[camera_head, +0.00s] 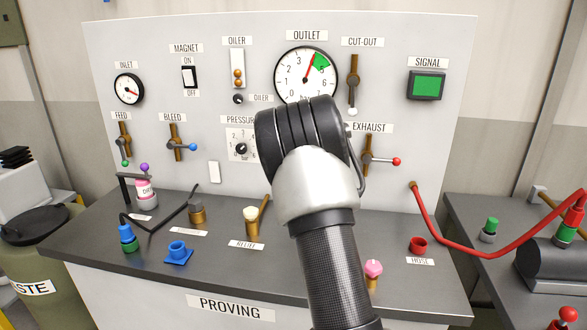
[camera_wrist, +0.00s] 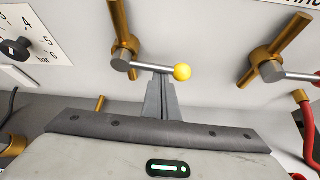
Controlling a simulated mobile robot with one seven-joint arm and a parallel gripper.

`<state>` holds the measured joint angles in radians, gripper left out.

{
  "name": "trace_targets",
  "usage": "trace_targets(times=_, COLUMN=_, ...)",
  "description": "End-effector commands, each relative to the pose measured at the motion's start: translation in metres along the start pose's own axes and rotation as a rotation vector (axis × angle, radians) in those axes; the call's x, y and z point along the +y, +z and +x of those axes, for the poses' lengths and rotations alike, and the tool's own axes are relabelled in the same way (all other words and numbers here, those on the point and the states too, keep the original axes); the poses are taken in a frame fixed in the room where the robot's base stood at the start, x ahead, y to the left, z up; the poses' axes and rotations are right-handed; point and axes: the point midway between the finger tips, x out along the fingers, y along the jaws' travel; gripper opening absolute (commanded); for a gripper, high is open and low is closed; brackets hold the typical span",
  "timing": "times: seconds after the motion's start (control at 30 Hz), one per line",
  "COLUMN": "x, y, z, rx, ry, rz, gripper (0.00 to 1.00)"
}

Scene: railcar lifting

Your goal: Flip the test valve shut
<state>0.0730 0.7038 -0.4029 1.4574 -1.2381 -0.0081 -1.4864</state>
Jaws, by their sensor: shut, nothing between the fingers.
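A brass valve (camera_wrist: 124,58) with a grey lever (camera_wrist: 150,68) ending in a yellow ball (camera_wrist: 182,72) shows in the wrist view, between the pressure dial and the red-knobbed exhaust valve. No label for it is readable. Its lever points right, nearly level, across the upright brass pipe. My gripper (camera_wrist: 162,80) is shut and empty. Its fingertips are just under the lever, left of the yellow ball; I cannot tell whether they touch it. In the head view my arm hides this valve and the fingers.
The exhaust valve (camera_head: 368,160) is close on the right, its lever pointing right. The pressure dial (camera_head: 241,149) and bleed valve (camera_head: 175,145) are on the left. A relief fitting (camera_head: 252,226), pink knob (camera_head: 373,267) and red hose (camera_head: 428,230) are around the bench.

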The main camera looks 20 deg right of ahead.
Motion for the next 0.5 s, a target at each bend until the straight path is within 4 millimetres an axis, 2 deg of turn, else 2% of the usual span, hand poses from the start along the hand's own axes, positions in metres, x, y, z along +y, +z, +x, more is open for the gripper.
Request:
trace_targets(times=0.03, x=0.0013, y=0.0060, z=-0.0030, rx=-0.002, ry=-0.012, rz=-0.023, gripper=0.00)
trace_targets(times=0.5, x=0.0002, y=0.0093, z=-0.0051, rx=-0.001, ry=-0.078, rz=-0.133, gripper=0.00)
